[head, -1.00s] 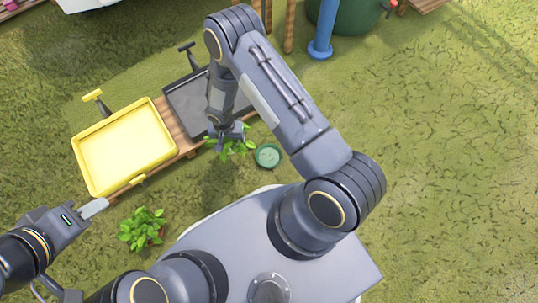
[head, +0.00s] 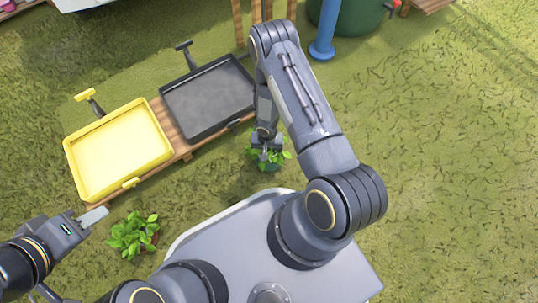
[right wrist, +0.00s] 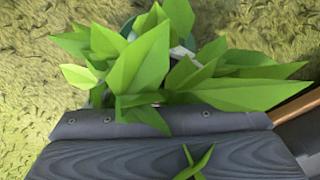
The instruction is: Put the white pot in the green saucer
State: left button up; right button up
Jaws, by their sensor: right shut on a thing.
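My right gripper (head: 268,143) is shut on the pot of a leafy green plant (head: 278,158). It is over the spot of the green saucer, of which only a sliver (head: 272,168) shows below the leaves. In the right wrist view, leaves (right wrist: 140,65) cover most of the pot, and a bit of the green saucer's rim (right wrist: 127,28) shows behind them. Whether the pot touches the saucer is hidden. My left gripper (head: 94,216) is low at the left, away from the pot; its finger gap cannot be made out.
A yellow tray (head: 163,158) and a black tray (head: 208,92) stand on a wooden bench left of my right gripper. Another leafy plant (head: 133,235) sits on the grass near my left gripper. A blue post (head: 323,40) stands behind. The grass at right is clear.

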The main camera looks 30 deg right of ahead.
aim_at(269, 151)
jog(key=f, duration=0.1)
jog(key=f+b, duration=0.1)
jog(key=f, duration=0.2)
jog(key=shift+s+d+b, duration=0.1)
jog(key=shift+d+b, duration=0.25)
jog(key=shift+r, duration=0.1)
jog(key=o, duration=1.2)
jog(key=shift+c, duration=0.2)
